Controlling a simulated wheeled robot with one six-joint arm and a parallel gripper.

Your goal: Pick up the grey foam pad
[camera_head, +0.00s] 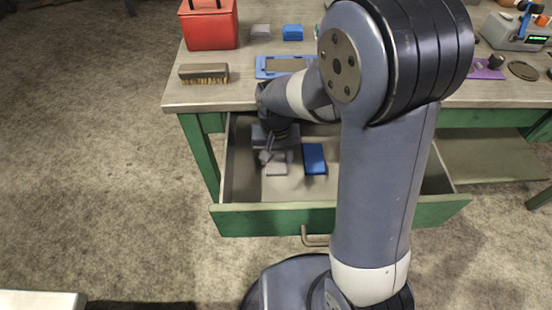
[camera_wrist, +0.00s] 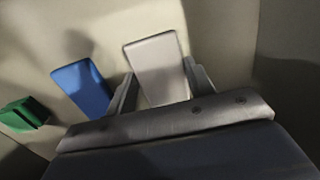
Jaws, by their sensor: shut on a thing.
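The grey foam pad (camera_wrist: 156,62) is a pale flat block in the open drawer (camera_head: 230,178). It lies between the two fingers of my gripper (camera_wrist: 160,80) in the wrist view, and my gripper is shut on it. In the head view my gripper (camera_head: 272,156) reaches down into the left part of the drawer. The grey foam pad also shows there (camera_head: 277,169), partly covered by my gripper. I cannot tell whether the pad is clear of the drawer floor.
A blue pad (camera_head: 314,158) lies just right of the grey one; a green block (camera_wrist: 24,114) lies beyond it in the wrist view. Drawer walls surround my gripper. The bench top (camera_head: 200,98) above holds a red box (camera_head: 208,29), a brush (camera_head: 204,74) and a blue-framed tray (camera_head: 265,66).

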